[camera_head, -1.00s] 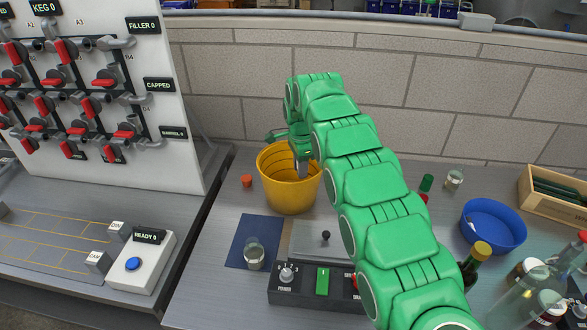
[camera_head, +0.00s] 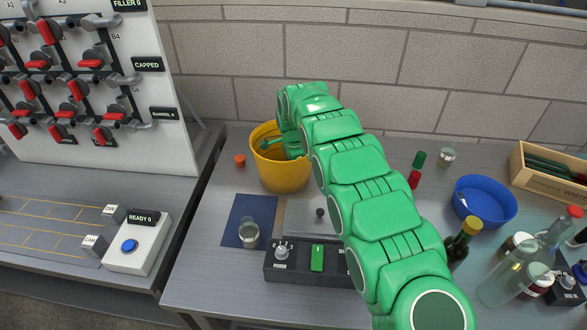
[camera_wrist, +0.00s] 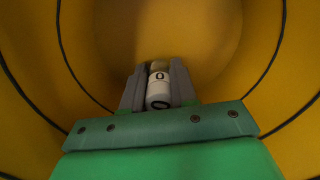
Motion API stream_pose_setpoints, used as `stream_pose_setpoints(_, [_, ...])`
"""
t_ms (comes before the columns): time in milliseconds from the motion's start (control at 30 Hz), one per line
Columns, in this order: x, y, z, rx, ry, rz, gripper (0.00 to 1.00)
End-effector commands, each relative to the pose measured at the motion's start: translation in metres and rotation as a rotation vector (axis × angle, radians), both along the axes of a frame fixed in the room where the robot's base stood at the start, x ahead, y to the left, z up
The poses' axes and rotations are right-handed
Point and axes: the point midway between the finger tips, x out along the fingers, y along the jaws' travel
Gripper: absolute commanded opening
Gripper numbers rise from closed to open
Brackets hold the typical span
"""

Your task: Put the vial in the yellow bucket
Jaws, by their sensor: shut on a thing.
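The yellow bucket (camera_head: 281,176) stands upright on the table in the head view, left of my green arm. In the wrist view its yellow inner wall (camera_wrist: 220,40) surrounds my gripper. My gripper (camera_wrist: 157,80) is inside the bucket, shut on the vial (camera_wrist: 158,92), a small white-labelled cylinder with black marks. The vial sits between the two grey fingers. In the head view the vial and fingertips are hidden by the bucket wall. I cannot tell whether the vial touches the bucket floor.
A blue mat with a glass (camera_head: 249,233) and a control box (camera_head: 300,262) lie in front of the bucket. A small orange cap (camera_head: 239,160) is left of it. A blue bowl (camera_head: 484,201), a wooden crate (camera_head: 545,178) and several bottles stand to the right.

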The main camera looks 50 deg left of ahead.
Motion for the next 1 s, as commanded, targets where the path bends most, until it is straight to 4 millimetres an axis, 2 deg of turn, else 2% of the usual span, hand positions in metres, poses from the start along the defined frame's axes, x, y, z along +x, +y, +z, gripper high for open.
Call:
stream_pose_setpoints(233, [0.0, 0.0, -0.003, -0.001, 0.0, 0.0, 0.0])
stream_pose_setpoints(267, [0.0, 0.0, -0.003, -0.001, 0.0, 0.0, 0.32])
stream_pose_setpoints(400, [0.0, 0.0, -0.003, -0.001, 0.0, 0.0, 0.53])
stream_pose_setpoints(767, [0.0, 0.0, 0.001, 0.0, 0.0, 0.0, 0.53])
stream_pose_setpoints(1000, [0.001, 0.0, 0.031, 0.001, -0.001, -0.001, 0.53])
